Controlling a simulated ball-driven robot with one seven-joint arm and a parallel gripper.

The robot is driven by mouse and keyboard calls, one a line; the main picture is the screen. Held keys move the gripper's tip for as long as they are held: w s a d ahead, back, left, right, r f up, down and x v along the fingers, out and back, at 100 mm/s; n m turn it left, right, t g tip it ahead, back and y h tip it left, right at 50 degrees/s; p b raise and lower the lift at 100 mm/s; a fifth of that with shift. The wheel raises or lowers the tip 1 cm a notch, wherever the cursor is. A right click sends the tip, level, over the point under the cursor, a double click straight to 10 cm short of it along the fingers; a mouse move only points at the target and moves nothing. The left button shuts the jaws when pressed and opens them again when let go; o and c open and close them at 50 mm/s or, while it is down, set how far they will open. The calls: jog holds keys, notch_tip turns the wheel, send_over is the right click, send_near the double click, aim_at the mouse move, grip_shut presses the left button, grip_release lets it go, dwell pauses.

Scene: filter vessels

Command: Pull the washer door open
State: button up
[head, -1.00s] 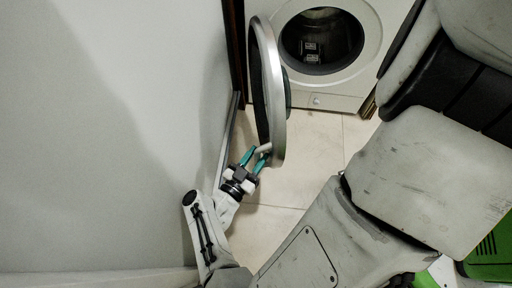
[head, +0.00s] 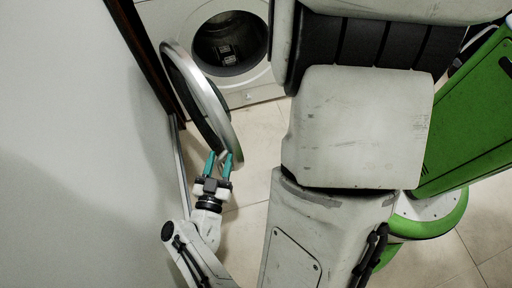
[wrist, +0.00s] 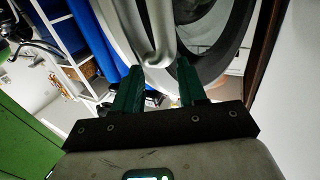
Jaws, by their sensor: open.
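The washer (head: 262,97) stands at the top of the head view with its round opening (head: 229,43) uncovered. Its round door (head: 205,85) stands wide open to the left, close to the wall, with a silver rim and dark inner side. My gripper (head: 219,156) has teal fingers, open, at the door's lower edge. In the wrist view, a pale grey handle loop (wrist: 156,45) of the door reaches down between the finger tips (wrist: 160,68). I cannot tell whether the fingers touch it.
A pale wall (head: 75,150) runs along the left, close to my arm, with a dark frame (head: 150,60) at its far end. Tiled floor (head: 255,135) is clear before the washer. The wrist view shows white shelves with blue items (wrist: 60,38) at left.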

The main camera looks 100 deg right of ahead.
jog(key=s+a+r+p, duration=0.3)
jog(key=s+r, duration=0.2)
jog(key=s, duration=0.5)
jog(key=shift+r, duration=0.2)
